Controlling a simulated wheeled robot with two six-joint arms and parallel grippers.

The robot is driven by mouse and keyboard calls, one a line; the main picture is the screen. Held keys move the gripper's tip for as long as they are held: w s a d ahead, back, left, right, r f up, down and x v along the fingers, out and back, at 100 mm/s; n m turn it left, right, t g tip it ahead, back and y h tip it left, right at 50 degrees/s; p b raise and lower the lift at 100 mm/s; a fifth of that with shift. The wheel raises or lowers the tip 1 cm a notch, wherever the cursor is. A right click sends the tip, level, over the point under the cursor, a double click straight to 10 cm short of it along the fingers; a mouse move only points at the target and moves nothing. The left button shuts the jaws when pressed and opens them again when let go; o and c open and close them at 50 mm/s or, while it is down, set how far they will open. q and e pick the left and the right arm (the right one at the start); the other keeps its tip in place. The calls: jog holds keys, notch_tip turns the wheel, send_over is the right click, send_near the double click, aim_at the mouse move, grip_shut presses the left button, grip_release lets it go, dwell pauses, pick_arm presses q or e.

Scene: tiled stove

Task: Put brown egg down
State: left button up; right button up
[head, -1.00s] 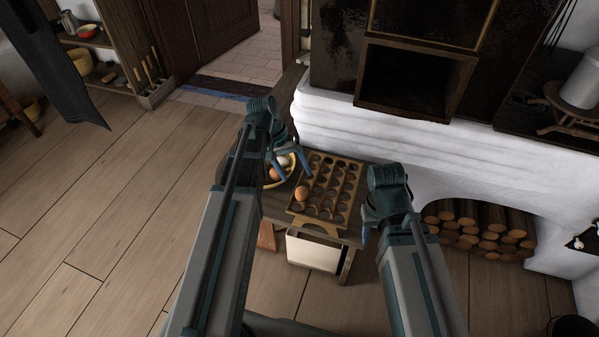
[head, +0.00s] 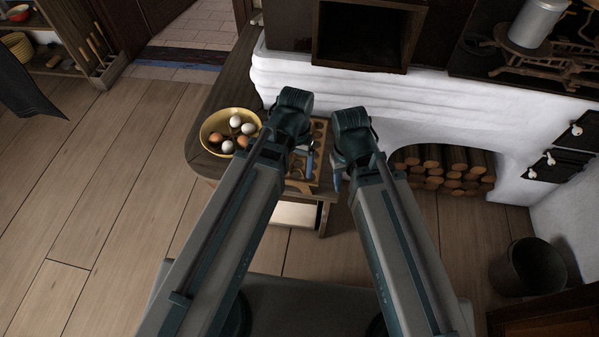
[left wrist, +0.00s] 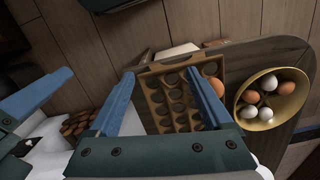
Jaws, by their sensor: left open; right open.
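A brown egg (left wrist: 213,87) sits at a corner of the wooden egg tray (left wrist: 150,70) in the left wrist view. In the head view my left arm hides this egg and most of the tray (head: 319,128). My left gripper (head: 300,162) is open above the tray. In the left wrist view its fingers (left wrist: 160,74) are spread with nothing between them, and the egg lies just outside the right-hand finger. My right gripper (head: 337,180) is open at the tray's right side; one blue finger of it (left wrist: 35,95) shows in the left wrist view.
A yellow bowl (head: 206,133) with several white and brown eggs stands left of the tray on the wooden bench (head: 205,165). The white stove (head: 290,72) rises behind, with firewood (head: 445,167) in its niche. A dark bucket (head: 528,268) stands at the right. Floor at left is clear.

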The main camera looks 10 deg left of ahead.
pick_arm(q)
jog(key=s+d, duration=0.1)
jog(key=s+d+m+y, duration=0.1)
jog(key=s, duration=0.1)
jog(key=shift+s+m+t, duration=0.1)
jog(key=shift+m+t, duration=0.2)
notch_tip(320, 180, up, 16)
jog(key=p, duration=1.6)
jog(key=shift+r, duration=0.1)
